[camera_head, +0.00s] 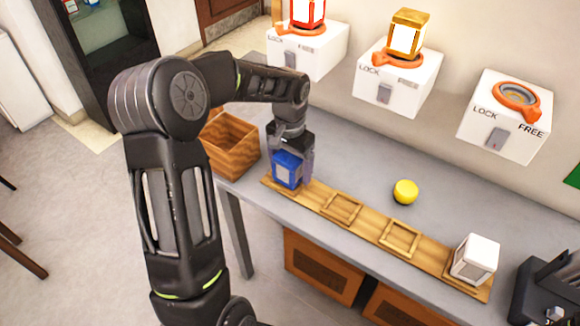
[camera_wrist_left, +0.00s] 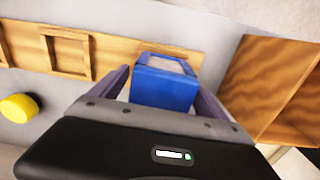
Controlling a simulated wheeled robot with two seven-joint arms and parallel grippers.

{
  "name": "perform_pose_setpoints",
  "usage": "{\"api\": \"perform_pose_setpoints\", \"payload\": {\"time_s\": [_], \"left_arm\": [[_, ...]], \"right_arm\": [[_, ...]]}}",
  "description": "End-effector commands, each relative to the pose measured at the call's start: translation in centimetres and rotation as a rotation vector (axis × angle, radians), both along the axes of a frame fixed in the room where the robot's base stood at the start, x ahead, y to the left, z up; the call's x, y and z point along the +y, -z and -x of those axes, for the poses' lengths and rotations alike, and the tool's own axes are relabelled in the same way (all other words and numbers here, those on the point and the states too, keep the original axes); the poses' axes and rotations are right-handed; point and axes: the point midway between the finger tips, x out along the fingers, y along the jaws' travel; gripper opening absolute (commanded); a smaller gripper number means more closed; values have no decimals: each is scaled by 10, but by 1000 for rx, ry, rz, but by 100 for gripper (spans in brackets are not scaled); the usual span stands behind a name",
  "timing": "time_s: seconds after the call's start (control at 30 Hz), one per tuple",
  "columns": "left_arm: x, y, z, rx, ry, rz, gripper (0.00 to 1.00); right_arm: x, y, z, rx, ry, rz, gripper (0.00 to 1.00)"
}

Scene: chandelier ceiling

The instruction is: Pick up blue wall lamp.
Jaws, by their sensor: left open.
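The blue wall lamp (camera_head: 287,170) stands at the left end of a wooden rack on the grey table. It has a blue body with a pale panel. My left gripper (camera_head: 292,165) is open and reaches down over the lamp. In the left wrist view the blue lamp (camera_wrist_left: 166,82) sits between the two fingers of the left gripper (camera_wrist_left: 165,85), which stand on either side of it. I cannot tell whether the fingers touch it. My right gripper cannot be made out; only a dark piece shows at the lower right of the head view.
The wooden rack (camera_head: 370,226) has two empty square frames and a white lamp (camera_head: 475,258) at its right end. A yellow ball-like object (camera_head: 405,191) lies behind it. A wooden crate (camera_head: 228,143) is at the left. White wall boxes (camera_head: 398,85) hold red and orange lamps; the right box (camera_head: 505,115) is empty.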

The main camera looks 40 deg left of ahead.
Motion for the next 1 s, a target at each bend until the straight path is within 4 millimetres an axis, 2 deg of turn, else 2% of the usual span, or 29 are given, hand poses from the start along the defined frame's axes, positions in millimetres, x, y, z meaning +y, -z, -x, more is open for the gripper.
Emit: {"api": "perform_pose_setpoints", "payload": {"time_s": [0.2,1.0], "left_arm": [[0,0,0,0,0,0,84],[0,0,0,0,0,0,18]], "right_arm": [[0,0,0,0,0,0,0],[0,0,0,0,0,0,0]]}}
